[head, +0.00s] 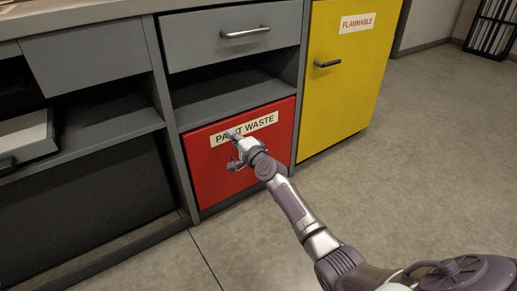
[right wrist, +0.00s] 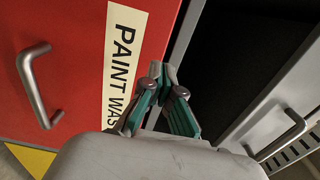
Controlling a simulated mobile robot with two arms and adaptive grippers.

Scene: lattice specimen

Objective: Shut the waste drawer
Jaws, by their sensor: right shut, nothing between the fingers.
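The waste drawer has a red front (head: 215,175) with a white "PAINT WASTE" label (head: 262,122), low in the grey cabinet. Its front looks about flush with the cabinet frame; whether a small gap is left I cannot tell. My right gripper (head: 232,136) is in front of the label, covering part of "PAINT", with its fingers shut and empty. In the right wrist view the closed fingertips (right wrist: 163,74) are by the drawer's upper edge, beside the label (right wrist: 124,60). Contact is unclear. The drawer's metal handle (right wrist: 38,85) is apart from the fingers. My left gripper is not in view.
An open shelf (head: 225,100) lies above the red drawer, with a shut grey drawer (head: 190,42) over it. A yellow "FLAMMABLE" cabinet (head: 345,85) stands to the right. A pale tray-like drawer (head: 25,140) sticks out at the left. The floor in front is clear.

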